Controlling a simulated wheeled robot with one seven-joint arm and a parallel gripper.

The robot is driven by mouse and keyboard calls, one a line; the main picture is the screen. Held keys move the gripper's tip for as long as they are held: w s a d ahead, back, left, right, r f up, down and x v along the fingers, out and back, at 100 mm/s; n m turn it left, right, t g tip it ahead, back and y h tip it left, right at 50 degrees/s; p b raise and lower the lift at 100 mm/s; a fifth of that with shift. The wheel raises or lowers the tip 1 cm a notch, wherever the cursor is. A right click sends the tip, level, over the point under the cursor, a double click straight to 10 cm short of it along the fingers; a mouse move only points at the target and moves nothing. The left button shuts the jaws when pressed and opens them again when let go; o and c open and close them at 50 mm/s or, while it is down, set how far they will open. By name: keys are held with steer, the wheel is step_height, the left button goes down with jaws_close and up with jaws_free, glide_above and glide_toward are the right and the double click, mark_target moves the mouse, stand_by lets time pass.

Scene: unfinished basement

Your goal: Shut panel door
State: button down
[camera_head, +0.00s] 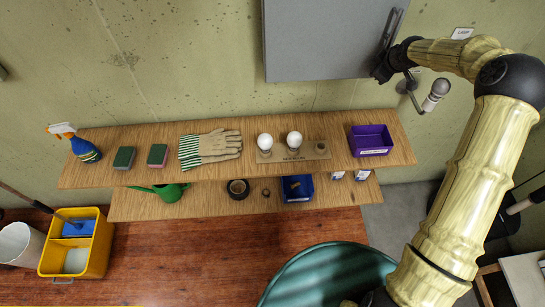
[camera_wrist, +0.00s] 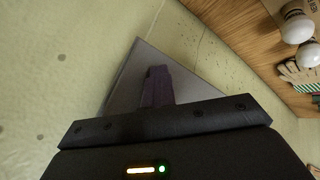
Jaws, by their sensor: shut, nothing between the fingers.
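The grey panel (camera_head: 325,40) is on the wall at the top of the head view, cut off by the upper edge. A dark, slim bar shows along its right side, where my gripper (camera_head: 383,68) is at its lower right edge. Whether the gripper touches the panel is unclear. In the wrist view the panel (camera_wrist: 125,75) appears as a tilted grey surface ahead, with a dark purple shape in front of its middle. My gripper is shut and empty. The door's hinge and how far it stands open cannot be told.
Below the panel, a wooden shelf (camera_head: 240,178) holds light bulbs (camera_head: 294,138), gloves (camera_head: 212,148), sponges, a spray bottle and a purple bin (camera_head: 370,140). A lower shelf has a green watering can (camera_head: 165,192). A metal wall fitting (camera_head: 432,96) is right of the gripper.

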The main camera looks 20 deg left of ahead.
steer(key=shift+w+a+r, duration=0.25)
steer(key=shift+a+r, duration=0.2)
steer(key=shift+r, duration=0.1)
steer(key=s+d+r+b, duration=0.4)
steer(key=s+d+r, duration=0.2)
steer(key=d, duration=0.2)
steer(key=shift+s+r+b, duration=0.2)
steer(key=shift+r+b, duration=0.1)
steer(key=shift+r, duration=0.1)
